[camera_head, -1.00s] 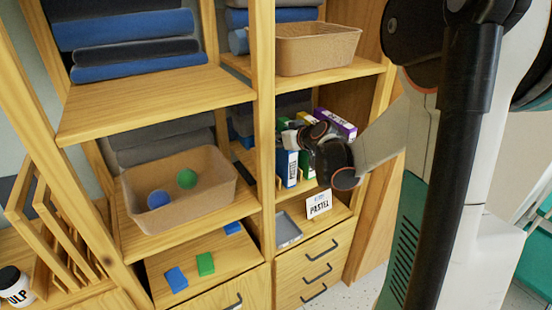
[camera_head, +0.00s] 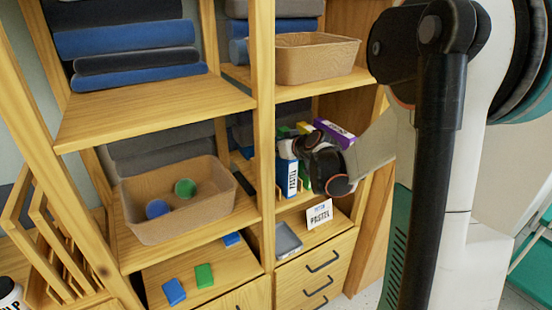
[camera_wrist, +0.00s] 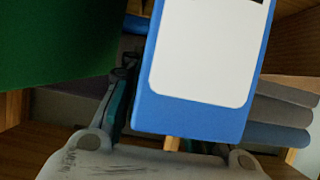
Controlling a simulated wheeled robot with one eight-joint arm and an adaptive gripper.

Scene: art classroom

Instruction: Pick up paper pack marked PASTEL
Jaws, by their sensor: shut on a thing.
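The blue paper pack (camera_head: 291,178) stands upright in the right-hand cabinet bay, with a white label on its front whose lettering is small, apparently PASTEL. My gripper (camera_head: 296,150) is at its upper part and is shut on it. In the wrist view the blue pack (camera_wrist: 195,115) fills the middle, with its white label facing me and the lettering cut off at the top. One dark finger (camera_wrist: 120,95) shows at its left side; the other finger is hidden. A small white card marked PASTEL (camera_head: 319,214) stands on the surface below the pack.
A green pack (camera_wrist: 55,45) is close at the left in the wrist view. A purple pack (camera_head: 335,133) stands behind my gripper. A grey tray (camera_head: 287,240) lies below. A wooden divider (camera_head: 264,150) is left of the pack, and a tan basket (camera_head: 316,60) is on the shelf above.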

